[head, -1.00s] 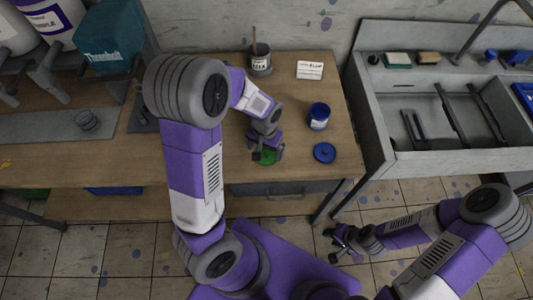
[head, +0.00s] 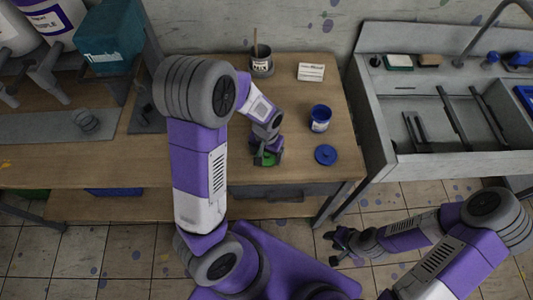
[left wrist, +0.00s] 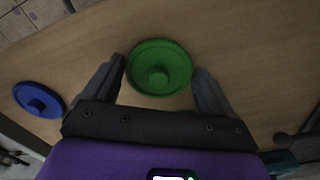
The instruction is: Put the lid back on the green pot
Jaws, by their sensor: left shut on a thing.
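The green lid (left wrist: 158,67) is a round disc with a raised knob, lying between the fingertips of my left gripper (left wrist: 160,78) in the left wrist view. The fingers are shut on its rim from both sides. In the head view, the green lid (head: 265,159) shows partly under my left gripper (head: 267,156), near the front edge of the wooden table. I cannot make out a separate green pot; anything beneath the lid is hidden. My right gripper (head: 343,239) is out over the floor, away from the table, with its fingers apart and empty.
An open blue pot (head: 320,118) stands right of my left gripper, with a blue lid (head: 326,155) lying before it. A dark cup (head: 262,65) holding a stick and a white card (head: 311,72) are at the back. A grey sink unit (head: 450,160) adjoins on the right.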

